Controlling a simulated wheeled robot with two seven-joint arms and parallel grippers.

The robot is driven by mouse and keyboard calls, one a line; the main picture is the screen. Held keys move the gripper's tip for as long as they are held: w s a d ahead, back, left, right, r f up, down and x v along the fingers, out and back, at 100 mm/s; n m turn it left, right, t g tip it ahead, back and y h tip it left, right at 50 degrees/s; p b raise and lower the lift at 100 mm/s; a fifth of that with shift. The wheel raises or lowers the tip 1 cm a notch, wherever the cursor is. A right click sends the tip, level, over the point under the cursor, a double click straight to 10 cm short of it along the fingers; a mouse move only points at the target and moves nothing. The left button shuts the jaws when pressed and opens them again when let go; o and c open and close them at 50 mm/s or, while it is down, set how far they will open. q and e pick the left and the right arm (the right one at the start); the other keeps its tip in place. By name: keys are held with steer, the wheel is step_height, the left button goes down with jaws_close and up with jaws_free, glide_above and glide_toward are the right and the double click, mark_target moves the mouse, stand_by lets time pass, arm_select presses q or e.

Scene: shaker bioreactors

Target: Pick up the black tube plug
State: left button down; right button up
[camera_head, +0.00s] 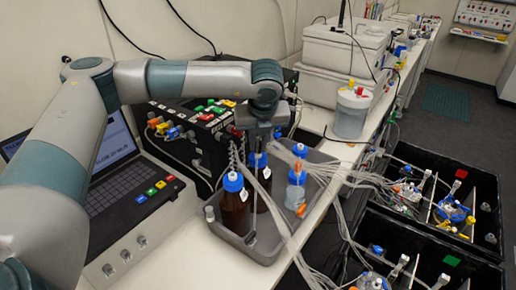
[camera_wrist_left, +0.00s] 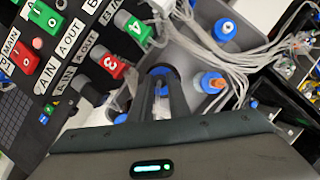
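My left gripper (camera_head: 257,150) reaches down over the grey tray (camera_head: 262,250), close to the brown bottles with blue caps. In the left wrist view, the dark fingers of the left gripper (camera_wrist_left: 160,80) stand apart with a narrow gap, in front of a blue cap, and I see no plug held between them. I cannot pick out a black tube plug with certainty; it may be small or hidden by the fingers and bottles. A brown bottle (camera_head: 235,205) stands in the tray left of the gripper. My right gripper is not in view.
A black control box (camera_head: 200,150) with coloured connectors stands behind the tray, and a laptop-like panel (camera_head: 120,195) to its left. Clear tubes (camera_head: 340,175) run from the tray to black crates (camera_head: 480,180) at right. A white lidded vessel (camera_head: 350,115) stands behind.

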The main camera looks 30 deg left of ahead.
mark_target(260, 146)
arm_select(q)
steer(key=shift+r, duration=0.1)
stand_by(0.3)
steer(key=shift+r+b, duration=0.75)
steer(key=shift+b, duration=0.1)
steer(key=shift+d+r+b, duration=0.2)
steer(key=shift+r+b, duration=0.75)
steer(key=shift+r, duration=0.15)
steer(key=w+d+r+b, duration=0.1)
steer(key=d+r+b, duration=0.4)
steer(key=d, duration=0.6)
steer(key=shift+w+r, duration=0.35)
steer(key=shift+r, duration=0.75)
